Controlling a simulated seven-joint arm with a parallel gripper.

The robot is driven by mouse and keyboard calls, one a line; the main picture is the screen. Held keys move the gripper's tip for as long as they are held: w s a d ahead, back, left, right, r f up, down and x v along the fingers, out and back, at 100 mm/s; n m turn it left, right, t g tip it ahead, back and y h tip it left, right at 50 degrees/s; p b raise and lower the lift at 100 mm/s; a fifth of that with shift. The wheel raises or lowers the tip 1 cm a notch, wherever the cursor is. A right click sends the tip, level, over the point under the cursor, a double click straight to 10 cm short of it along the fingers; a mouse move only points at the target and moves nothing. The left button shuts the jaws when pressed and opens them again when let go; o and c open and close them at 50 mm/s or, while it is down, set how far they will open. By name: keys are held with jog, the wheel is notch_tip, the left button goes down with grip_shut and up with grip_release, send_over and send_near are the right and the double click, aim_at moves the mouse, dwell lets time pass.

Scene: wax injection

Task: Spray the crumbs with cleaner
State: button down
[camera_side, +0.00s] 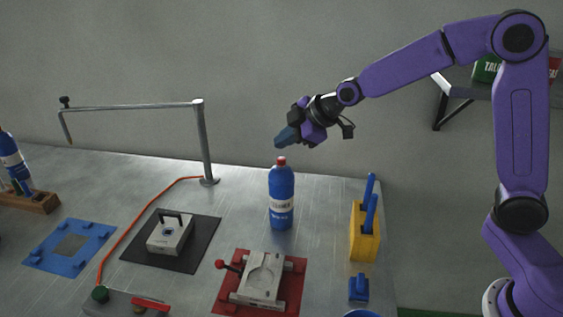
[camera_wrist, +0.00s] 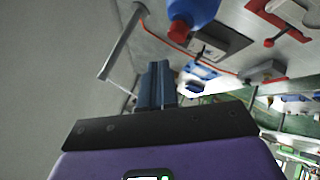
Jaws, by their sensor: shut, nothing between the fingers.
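A blue bottle (camera_side: 281,199) with a red cap and a pale label stands upright on the metal table, right of the table's middle. The label text is too small to read surely. In the wrist view the closed blue fingers (camera_wrist: 157,85) point past the bottle (camera_wrist: 190,15), whose red cap is near the top of the picture. I cannot make out any crumbs.
A grey post with a horizontal arm (camera_side: 205,140) rises left of the bottle. A yellow holder (camera_side: 364,238) with blue handles stands right of it. A red mat (camera_side: 230,287) with a metal mold, a black mat (camera_side: 203,250) and a blue frame (camera_side: 50,262) lie in front.

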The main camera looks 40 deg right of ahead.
aim_at(285, 160)
jog(key=shift+r, duration=2.5)
jog(key=s+f+g, duration=0.3)
jog(key=s, duration=0.8)
jog(key=s+f+g, duration=0.2)
jog(key=s+f, duration=0.1)
jog(key=s, duration=0.8)
jog(key=s+d+f+m+g+h, duration=0.1)
jog(key=s+d, duration=0.3)
jog(key=s, duration=0.4)
jog(key=s+d+f+g+h, duration=0.2)
jog(key=s+d+f, duration=0.1)
jog(key=s, duration=0.5)
jog(key=shift+s+d+m+h, duration=0.2)
jog(key=shift+d+m+h, duration=0.2)
jog(key=shift+d, duration=0.45)
